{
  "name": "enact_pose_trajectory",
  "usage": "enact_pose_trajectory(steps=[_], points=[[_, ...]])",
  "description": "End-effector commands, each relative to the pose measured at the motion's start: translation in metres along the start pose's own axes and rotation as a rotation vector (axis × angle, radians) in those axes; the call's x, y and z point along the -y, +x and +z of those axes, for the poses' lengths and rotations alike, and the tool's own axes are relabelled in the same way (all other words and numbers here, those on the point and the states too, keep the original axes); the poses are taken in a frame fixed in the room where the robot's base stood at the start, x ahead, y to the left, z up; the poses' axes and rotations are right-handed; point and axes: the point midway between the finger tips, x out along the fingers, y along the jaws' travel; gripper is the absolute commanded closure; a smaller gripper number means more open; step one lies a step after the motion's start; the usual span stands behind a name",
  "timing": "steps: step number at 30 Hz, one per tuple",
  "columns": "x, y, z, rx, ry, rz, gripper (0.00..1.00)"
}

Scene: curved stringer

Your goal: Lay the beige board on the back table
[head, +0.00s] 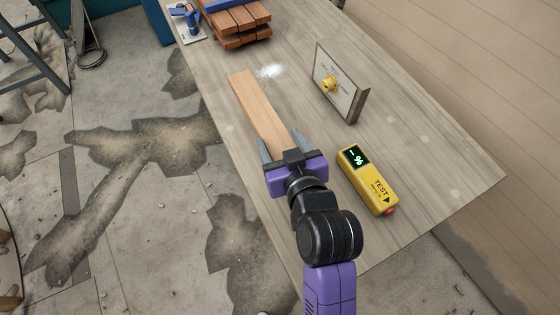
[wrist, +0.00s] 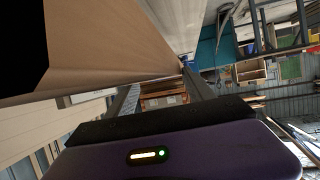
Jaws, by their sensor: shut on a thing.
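The beige board (head: 259,106) is a long, flat plank reaching away from my gripper (head: 282,148) over the wooden table (head: 440,165). My gripper, purple with grey fingers, is shut on the board's near end. Whether this table is the back table is not clear from the frames.
A yellow tester (head: 368,180) lies right of my gripper. An upright panel with a yellow knob (head: 340,84) stands beyond it. White powder (head: 271,71) lies near the board's far end. Stacked reddish boards (head: 243,20) sit at the far end. The table's right front is clear.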

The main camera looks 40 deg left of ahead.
Motion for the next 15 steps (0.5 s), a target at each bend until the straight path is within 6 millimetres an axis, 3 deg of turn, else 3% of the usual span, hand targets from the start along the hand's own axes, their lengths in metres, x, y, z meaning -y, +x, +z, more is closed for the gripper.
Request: enact_pose_trajectory(steps=[6,15], points=[[0.001,0.016,0.037,-0.002,0.000,0.000,1.00],[0.001,0.026,0.061,-0.002,0.001,0.000,1.00]])
